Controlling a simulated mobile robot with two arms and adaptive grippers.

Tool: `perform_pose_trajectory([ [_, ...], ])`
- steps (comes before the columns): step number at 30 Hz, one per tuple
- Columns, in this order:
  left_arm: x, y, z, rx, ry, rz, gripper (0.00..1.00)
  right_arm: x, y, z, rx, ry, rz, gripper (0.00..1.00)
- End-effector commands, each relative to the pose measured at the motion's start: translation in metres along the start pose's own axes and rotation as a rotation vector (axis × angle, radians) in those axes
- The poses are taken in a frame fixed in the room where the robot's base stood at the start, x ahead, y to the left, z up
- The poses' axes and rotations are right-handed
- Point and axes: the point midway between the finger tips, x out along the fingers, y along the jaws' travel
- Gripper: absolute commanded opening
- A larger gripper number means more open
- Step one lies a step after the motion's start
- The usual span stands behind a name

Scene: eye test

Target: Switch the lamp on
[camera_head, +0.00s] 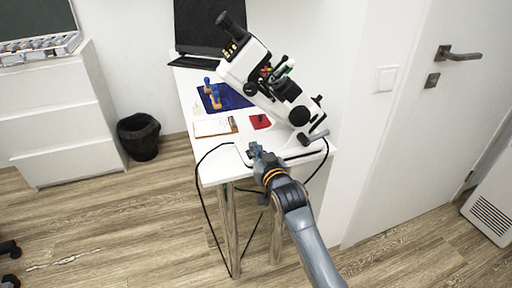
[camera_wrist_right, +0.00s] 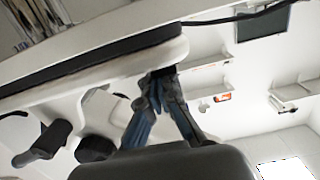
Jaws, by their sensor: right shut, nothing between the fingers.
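A white optical device (camera_head: 268,82) with black knobs and an eyepiece stands tilted on the white table (camera_head: 215,172). No separate lamp can be made out, and I cannot tell whether any light on the device is lit. My right gripper (camera_head: 255,150) is at the front left end of the device's base, shut and empty. In the right wrist view its fingertips (camera_wrist_right: 160,78) are close together at the rounded end of the white base (camera_wrist_right: 105,72). A small dark part there is mostly hidden by the fingers; contact cannot be judged. My left gripper is not in view.
A laptop (camera_head: 210,30), a blue mat (camera_head: 226,97), a clipboard (camera_head: 212,127) and a red cloth (camera_head: 260,121) lie on the table. A black cable (camera_head: 202,205) hangs down its front. A wall switch (camera_head: 386,78) is beside the door (camera_head: 432,120). A bin (camera_head: 139,137) stands left.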

Motion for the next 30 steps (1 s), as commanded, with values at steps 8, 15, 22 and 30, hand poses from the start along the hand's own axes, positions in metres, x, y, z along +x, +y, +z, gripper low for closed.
perform_pose_trajectory([
  [8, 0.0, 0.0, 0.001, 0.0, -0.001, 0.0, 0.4, -0.016, 0.0, 0.001, 0.001, 0.0, 0.0, 0.0],
  [15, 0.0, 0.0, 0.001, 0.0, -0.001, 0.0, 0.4, -0.06, 0.0, 0.001, 0.0, 0.0, -0.001, 0.0],
  [22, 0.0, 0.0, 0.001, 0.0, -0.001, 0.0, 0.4, -0.1, 0.0, 0.001, 0.0, -0.001, 0.0, 0.0],
  [30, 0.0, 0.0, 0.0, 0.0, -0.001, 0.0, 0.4, -0.12, 0.0, 0.0, 0.0, 0.0, 0.0, 0.0],
])
